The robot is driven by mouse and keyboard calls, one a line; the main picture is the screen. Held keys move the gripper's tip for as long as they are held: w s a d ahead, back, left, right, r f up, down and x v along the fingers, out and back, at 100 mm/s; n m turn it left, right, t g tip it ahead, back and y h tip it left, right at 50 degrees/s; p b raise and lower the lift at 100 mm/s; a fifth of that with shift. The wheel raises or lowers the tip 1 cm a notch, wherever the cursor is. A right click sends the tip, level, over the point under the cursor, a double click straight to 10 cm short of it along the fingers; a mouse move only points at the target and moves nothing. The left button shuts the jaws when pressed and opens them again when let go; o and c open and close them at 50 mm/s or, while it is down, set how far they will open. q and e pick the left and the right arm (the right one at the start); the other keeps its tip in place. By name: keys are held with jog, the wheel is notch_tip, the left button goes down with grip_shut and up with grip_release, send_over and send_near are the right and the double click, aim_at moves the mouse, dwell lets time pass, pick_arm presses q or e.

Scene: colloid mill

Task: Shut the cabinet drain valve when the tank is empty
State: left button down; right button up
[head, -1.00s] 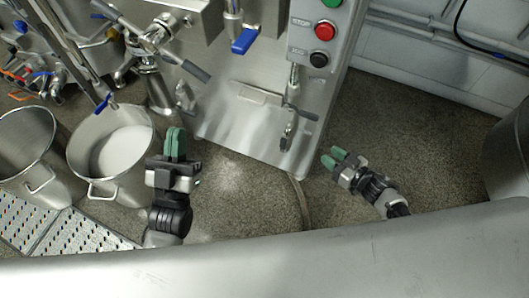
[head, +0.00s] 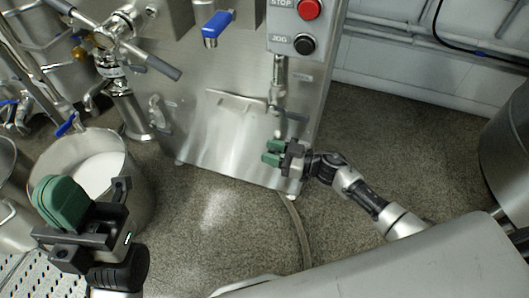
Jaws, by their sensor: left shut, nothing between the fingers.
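The steel cabinet (head: 225,145) stands in the middle of the head view. A small valve (head: 277,100) hangs on a vertical pipe at its right front, under the button panel. It looks like the cabinet drain valve, but its lower end is partly hidden by my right gripper. My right gripper (head: 269,152) is at the valve's lower end, with its green fingers apart. I cannot tell whether they touch the lever. My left gripper (head: 62,203) is shut and empty, in front of the steel pot at lower left. The inside of the tank is not visible.
A steel pot (head: 137,178) with white contents stands at left beside another vessel (head: 8,205). A blue-handled valve (head: 216,27) is higher on the machine. The panel has red (head: 309,8) and black (head: 304,44) buttons. A hose (head: 297,225) lies on the floor.

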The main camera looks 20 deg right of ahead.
jog(key=shift+x, duration=1.05)
grip_shut()
